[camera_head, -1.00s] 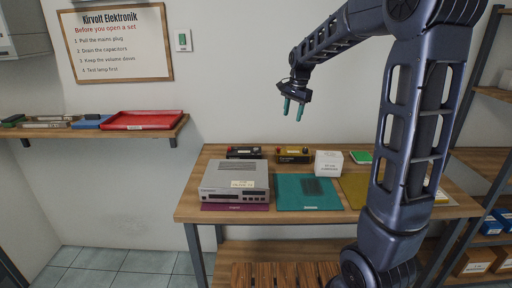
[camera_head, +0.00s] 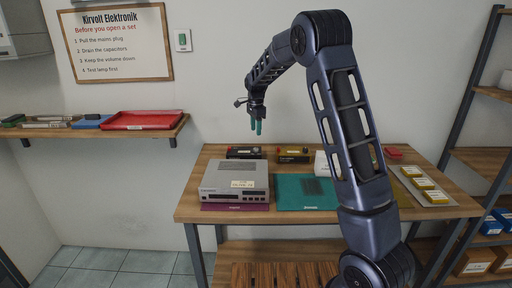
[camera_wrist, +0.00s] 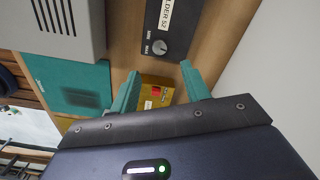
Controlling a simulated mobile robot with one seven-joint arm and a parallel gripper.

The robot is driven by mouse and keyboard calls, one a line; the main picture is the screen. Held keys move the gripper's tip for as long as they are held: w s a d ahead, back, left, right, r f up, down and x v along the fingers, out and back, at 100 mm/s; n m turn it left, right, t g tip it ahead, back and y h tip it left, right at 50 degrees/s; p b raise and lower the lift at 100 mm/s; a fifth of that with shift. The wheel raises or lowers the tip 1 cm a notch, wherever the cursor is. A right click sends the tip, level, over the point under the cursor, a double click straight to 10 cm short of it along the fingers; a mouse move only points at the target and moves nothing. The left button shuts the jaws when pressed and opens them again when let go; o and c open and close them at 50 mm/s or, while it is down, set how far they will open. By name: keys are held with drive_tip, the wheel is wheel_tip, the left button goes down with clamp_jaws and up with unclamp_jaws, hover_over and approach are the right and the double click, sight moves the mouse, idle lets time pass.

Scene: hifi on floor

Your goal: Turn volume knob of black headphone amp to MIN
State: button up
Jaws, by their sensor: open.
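A small black box (camera_head: 243,152) stands at the back of the workbench, behind a silver unit. In the wrist view a dark box (camera_wrist: 178,12) has a white label, partly cut off, ending in "LDER 52". A round grey knob (camera_wrist: 159,47) sits on it with small white markings beside it; I cannot read its setting surely. No label naming a headphone amp is legible. My gripper (camera_head: 255,128) hangs above the back of the bench, fingers down. In the wrist view my gripper (camera_wrist: 159,70) is open and empty, its teal fingers apart, with the knob just beyond the tips.
The silver unit (camera_head: 222,173) stands in front of the black box. A yellow box (camera_head: 292,155) stands right of it, with a white box (camera_head: 322,162) further right, partly hidden by my arm. A teal mat (camera_head: 290,202) lies in front. The wall is close behind.

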sight(256, 150)
wheel_tip(256, 150, down, 10)
drive_tip(key=shift+r, duration=0.15)
idle(0.3)
drive_tip(key=c, duration=1)
